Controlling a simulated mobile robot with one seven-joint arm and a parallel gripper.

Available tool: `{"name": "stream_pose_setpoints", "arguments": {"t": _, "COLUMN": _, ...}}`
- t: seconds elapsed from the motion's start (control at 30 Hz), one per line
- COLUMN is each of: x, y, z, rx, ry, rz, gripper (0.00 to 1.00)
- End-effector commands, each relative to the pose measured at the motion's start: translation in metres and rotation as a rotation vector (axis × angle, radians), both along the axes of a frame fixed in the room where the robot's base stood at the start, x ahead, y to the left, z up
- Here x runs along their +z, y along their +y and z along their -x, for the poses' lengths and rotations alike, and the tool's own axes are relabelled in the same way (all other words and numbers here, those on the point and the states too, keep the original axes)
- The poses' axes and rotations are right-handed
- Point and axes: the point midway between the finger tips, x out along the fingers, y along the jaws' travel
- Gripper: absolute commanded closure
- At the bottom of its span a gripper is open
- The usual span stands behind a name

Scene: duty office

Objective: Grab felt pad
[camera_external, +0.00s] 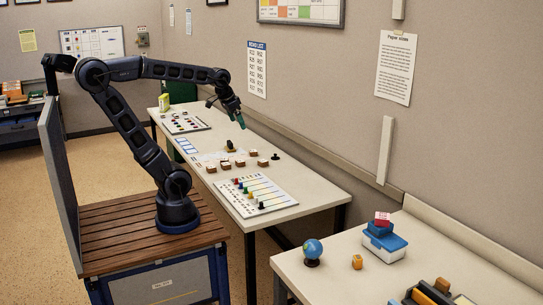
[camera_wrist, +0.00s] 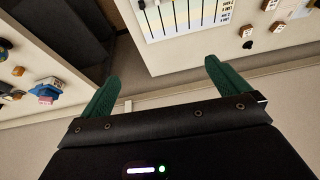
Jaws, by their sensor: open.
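My gripper (camera_external: 240,122) hangs in the air above the long desk, near the wall, well clear of the desk top. In the wrist view its two green fingers (camera_wrist: 160,82) are spread wide with nothing between them. I cannot single out a felt pad with certainty in either view. A small dark item with a yellowish part (camera_external: 230,147) stands on the desk below my gripper, and a small black item (camera_external: 276,157) lies to its right. Both are too small to identify.
The long desk (camera_external: 305,178) bears several brown-and-white blocks (camera_external: 225,165) and a white board with coloured strips (camera_external: 251,195), also in the wrist view (camera_wrist: 180,14). The nearer desk (camera_external: 330,280) holds a blue globe (camera_external: 313,250) and blue-white boxes (camera_external: 382,240). The wall is close.

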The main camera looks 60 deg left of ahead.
Motion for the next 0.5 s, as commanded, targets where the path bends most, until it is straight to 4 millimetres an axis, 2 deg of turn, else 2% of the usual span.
{"name": "stream_pose_setpoints", "arguments": {"t": 0.03, "x": 0.004, "y": 0.007, "z": -0.015, "rx": 0.002, "ry": 0.008, "rz": -0.003, "gripper": 0.0}}
{"name": "stream_pose_setpoints", "arguments": {"t": 0.23, "x": 0.02, "y": 0.037, "z": -0.069, "rx": -0.013, "ry": 0.027, "rz": -0.014, "gripper": 0.0}}
{"name": "stream_pose_setpoints", "arguments": {"t": 0.5, "x": 0.028, "y": 0.091, "z": -0.141, "rx": -0.035, "ry": 0.05, "rz": -0.024, "gripper": 0.0}}
